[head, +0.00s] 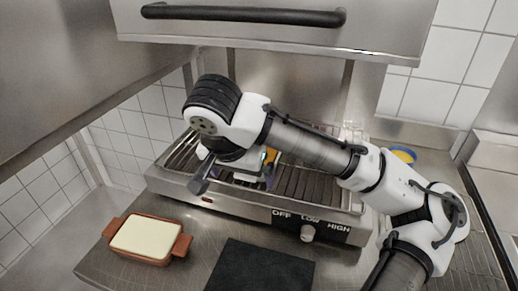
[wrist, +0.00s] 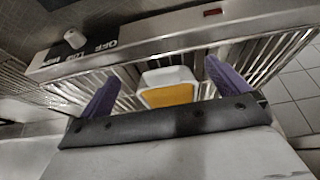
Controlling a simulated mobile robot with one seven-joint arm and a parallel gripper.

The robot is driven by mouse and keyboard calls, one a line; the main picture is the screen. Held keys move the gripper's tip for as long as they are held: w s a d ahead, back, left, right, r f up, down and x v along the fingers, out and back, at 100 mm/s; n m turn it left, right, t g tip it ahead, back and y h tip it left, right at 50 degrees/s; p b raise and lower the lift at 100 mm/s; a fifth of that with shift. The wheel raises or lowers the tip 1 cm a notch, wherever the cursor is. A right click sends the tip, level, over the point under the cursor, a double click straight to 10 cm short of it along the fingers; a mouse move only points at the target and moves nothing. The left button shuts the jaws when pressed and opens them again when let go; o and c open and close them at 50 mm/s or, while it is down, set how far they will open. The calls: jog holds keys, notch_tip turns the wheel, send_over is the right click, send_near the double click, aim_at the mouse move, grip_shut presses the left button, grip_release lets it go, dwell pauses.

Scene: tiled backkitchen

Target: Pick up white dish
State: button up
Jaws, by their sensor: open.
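A white dish (wrist: 165,75) with a yellow-orange inside rests on the metal rack of the grill (head: 305,185), seen in the wrist view. My gripper (wrist: 162,72) is open, with one purple finger on each side of the dish and a gap to each. The near part of the dish is hidden behind the gripper body. In the head view my gripper (head: 268,172) points down over the left part of the rack. My arm and wrist cover most of the dish there, so I cannot tell its full outline.
A brown dish with a cream filling (head: 147,238) sits on the counter at front left. A dark mat (head: 260,268) lies in front of the grill's knob (head: 307,232). A hood with a black handle (head: 243,15) hangs above. A blue and yellow item (head: 404,154) stands behind my arm.

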jog(key=w, duration=0.2)
jog(key=w+d, duration=0.1)
jog(key=w, duration=0.1)
jog(key=w+d+p, duration=0.1)
jog(key=w, duration=0.1)
jog(key=shift+w+r, duration=0.1)
jog(key=shift+w, duration=0.05)
jog(key=shift+w+d+r+p, duration=0.1)
jog(key=shift+w+d+p, duration=0.2)
jog(key=shift+w, duration=0.35)
jog(key=shift+w+d+p, duration=0.2)
jog(key=shift+w+p, duration=0.1)
jog(key=shift+w, duration=0.3)
jog(key=shift+w+d+f, duration=0.25)
jog(key=shift+w+f, duration=0.55)
jog(key=shift+f, duration=0.15)
jog(key=shift+w+f, duration=0.2)
jog(key=shift+f, duration=0.45)
jog(key=shift+r, duration=0.1)
jog(key=c, duration=1.3)
jog(key=shift+o, duration=0.2)
